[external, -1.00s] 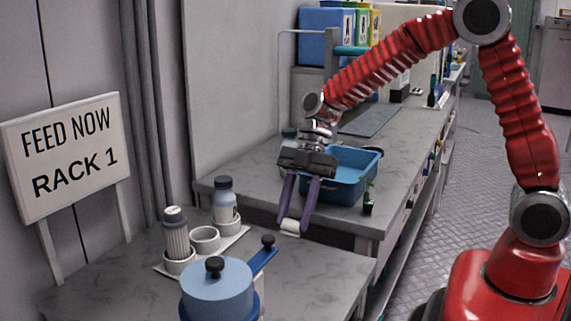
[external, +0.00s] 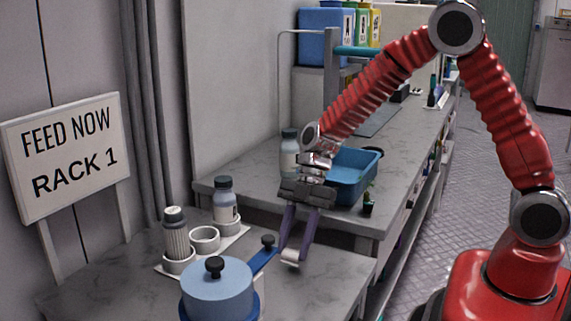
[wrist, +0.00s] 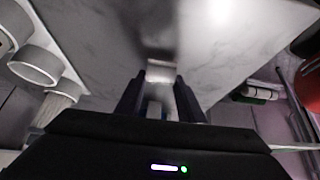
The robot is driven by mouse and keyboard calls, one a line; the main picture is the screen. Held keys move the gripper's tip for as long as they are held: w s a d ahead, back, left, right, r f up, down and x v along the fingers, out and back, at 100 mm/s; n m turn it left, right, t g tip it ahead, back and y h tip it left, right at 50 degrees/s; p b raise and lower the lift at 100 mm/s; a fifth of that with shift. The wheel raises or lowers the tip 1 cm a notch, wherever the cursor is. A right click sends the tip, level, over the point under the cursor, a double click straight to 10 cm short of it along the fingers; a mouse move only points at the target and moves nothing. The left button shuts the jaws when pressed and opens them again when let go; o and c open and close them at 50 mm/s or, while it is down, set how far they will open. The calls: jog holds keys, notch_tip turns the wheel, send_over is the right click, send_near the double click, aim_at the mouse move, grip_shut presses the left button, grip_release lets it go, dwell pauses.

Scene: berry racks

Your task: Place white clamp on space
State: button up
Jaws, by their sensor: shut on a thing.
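My gripper (external: 298,236) points down above the front grey table (external: 325,277). It is shut on a small white clamp (external: 291,257), held between the purple fingertips near the end of a blue handle. In the wrist view the clamp (wrist: 161,71) shows pale and blurred between the dark fingers of my gripper (wrist: 160,88). I cannot tell for sure whether the clamp touches the table top.
A blue pot (external: 217,292) with a black knob and blue handle (external: 262,257) stands left of my gripper. White cup holders (external: 204,240) with bottles stand behind it. A blue tray (external: 357,178) is on the rear counter. The front table's right part is clear.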

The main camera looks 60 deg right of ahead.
jog(key=shift+f, duration=0.9)
jog(key=o, duration=1.3)
jog(key=shift+c, duration=0.2)
jog(key=v, duration=1.2)
